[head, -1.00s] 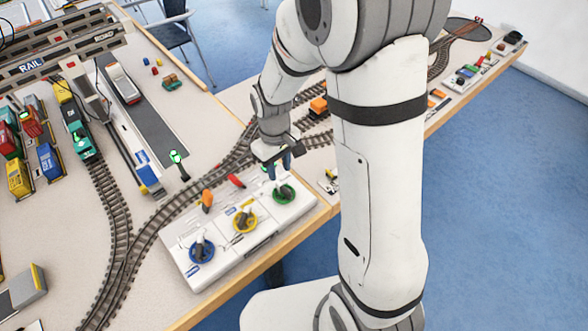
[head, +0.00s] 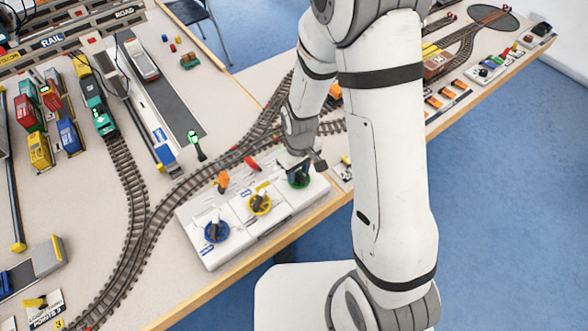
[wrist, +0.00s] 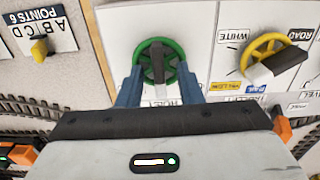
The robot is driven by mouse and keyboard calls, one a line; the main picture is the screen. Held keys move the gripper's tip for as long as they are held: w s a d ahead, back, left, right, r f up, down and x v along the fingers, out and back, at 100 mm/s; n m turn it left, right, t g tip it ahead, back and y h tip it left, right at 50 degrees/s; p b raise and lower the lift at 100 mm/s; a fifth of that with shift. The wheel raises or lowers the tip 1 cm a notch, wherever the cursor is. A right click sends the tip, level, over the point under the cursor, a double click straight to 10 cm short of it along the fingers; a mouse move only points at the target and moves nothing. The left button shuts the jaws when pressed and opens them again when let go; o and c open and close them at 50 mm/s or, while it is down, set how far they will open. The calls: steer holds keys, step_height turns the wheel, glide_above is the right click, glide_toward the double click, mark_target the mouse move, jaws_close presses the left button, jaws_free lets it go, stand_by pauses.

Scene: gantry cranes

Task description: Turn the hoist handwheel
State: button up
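The hoist handwheel is the green wheel (wrist: 141,57) with a dark crossbar, on a white panel, its label partly hidden in the wrist view. It also shows in the head view (head: 299,181), partly covered by my gripper. My gripper (wrist: 159,70) has its two blue fingers apart, one on the left and one on the right of the green wheel. The fingertips are close to the rim; I cannot tell whether they touch it. In the head view my gripper (head: 297,168) is down at the wheel.
A yellow wheel (head: 260,205) and a blue wheel (head: 216,232) sit on the same white control panel (head: 243,224). Orange (head: 223,180) and red (head: 252,163) levers stand behind them. Toy train tracks (head: 135,210) run close to the panel's left. The table edge is just in front.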

steer(key=shift+c, duration=0.3)
jaws_close()
steer(key=shift+a, duration=0.25)
steer(key=shift+d, duration=0.2)
steer(key=m+b, duration=0.2)
steer(key=m, duration=0.1)
steer(key=shift+d+f, duration=0.1)
steer(key=shift+f, duration=0.1)
steer(key=m+b, duration=0.2)
steer(key=m, duration=0.4)
steer(key=shift+s+b, duration=0.1)
steer(key=shift+b, duration=0.2)
steer(key=shift+m, duration=0.4)
